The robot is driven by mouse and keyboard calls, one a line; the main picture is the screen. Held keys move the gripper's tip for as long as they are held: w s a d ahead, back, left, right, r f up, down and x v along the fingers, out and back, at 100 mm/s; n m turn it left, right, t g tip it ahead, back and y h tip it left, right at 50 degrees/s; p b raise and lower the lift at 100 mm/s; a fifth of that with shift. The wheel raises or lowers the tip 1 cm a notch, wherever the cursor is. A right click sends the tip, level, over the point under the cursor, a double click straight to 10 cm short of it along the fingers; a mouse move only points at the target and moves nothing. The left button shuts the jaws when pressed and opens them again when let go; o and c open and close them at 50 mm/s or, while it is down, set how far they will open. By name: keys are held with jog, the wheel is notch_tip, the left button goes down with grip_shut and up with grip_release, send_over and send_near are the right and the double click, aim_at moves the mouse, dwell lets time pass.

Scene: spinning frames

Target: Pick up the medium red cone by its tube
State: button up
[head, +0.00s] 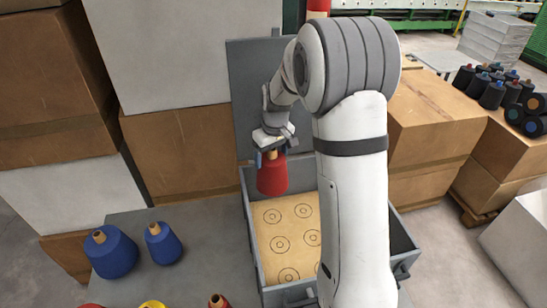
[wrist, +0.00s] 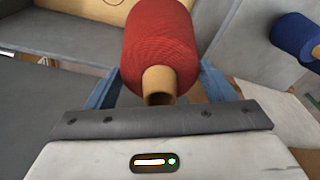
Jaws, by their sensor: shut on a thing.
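The red cone (head: 272,176) hangs below my gripper (head: 270,150), tube end up and wide end down, over the back left part of the open grey crate (head: 250,222). In the wrist view the red cone (wrist: 158,35) shows with its tan tube (wrist: 159,80) toward the camera. My gripper (wrist: 160,88) has its blue fingers on either side of the tube and is shut on it. The contact itself is partly hidden by the gripper body. The cone looks raised above the crate's floor.
The crate holds a tan board (head: 275,232) printed with ring marks. A large blue cone (head: 112,254) and a smaller blue cone (head: 163,246) stand on the grey table at left. Red and yellow cones show at the bottom edge. Boxes stand behind; dark cones (head: 492,95) are at far right.

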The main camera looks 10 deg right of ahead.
jog(key=shift+r+p, duration=2.05)
jog(key=shift+r, duration=1.75)
